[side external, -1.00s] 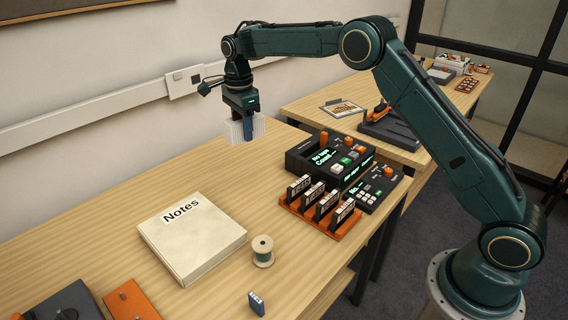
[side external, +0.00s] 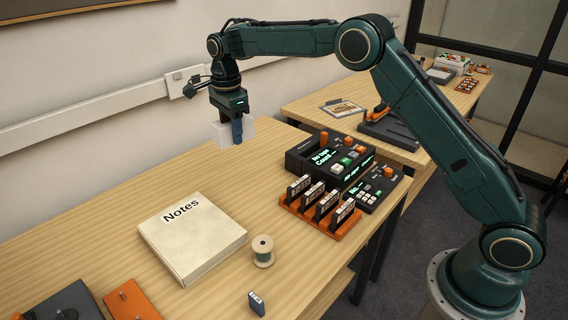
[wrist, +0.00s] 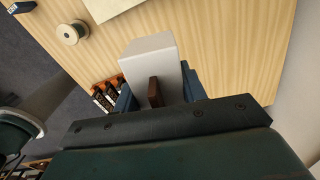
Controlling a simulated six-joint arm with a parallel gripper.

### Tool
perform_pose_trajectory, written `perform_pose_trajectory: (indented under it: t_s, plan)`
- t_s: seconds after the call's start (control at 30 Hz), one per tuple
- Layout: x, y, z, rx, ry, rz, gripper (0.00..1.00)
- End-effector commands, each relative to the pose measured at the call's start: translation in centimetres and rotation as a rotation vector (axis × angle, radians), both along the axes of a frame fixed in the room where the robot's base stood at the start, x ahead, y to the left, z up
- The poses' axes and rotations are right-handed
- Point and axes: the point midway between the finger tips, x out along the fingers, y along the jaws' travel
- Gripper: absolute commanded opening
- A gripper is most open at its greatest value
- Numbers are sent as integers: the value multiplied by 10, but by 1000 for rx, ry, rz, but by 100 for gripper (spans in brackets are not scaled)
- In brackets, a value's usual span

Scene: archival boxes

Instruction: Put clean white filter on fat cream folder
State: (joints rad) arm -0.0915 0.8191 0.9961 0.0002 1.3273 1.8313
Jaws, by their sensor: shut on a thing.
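My gripper (side external: 238,130) is shut on a white pleated filter (side external: 222,131) and holds it in the air above the table, behind and to the right of the folder. In the wrist view the filter (wrist: 147,58) shows as a pale block between the fingers, partly hidden by them. The fat cream folder (side external: 192,240), marked "Notes", lies flat on the table with its top clear. A corner of the folder (wrist: 104,8) shows at the top of the wrist view.
An orange rack (side external: 320,217) of cartridges and dark consoles (side external: 330,155) stand to the right. The table behind the folder is clear.

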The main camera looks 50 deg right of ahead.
Motion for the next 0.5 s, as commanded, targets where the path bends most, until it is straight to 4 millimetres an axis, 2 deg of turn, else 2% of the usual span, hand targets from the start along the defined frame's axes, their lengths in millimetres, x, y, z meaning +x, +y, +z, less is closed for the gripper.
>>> perform_pose_trajectory:
  t_s: [0.03, 0.3, 0.5]
  plan:
    - [-3, 15, 3, 0, -1, 19, 19]
    - [-23, 95, 20, 0, -2, 107, 19]
    - [-40, 137, 29, 1, -2, 154, 19]
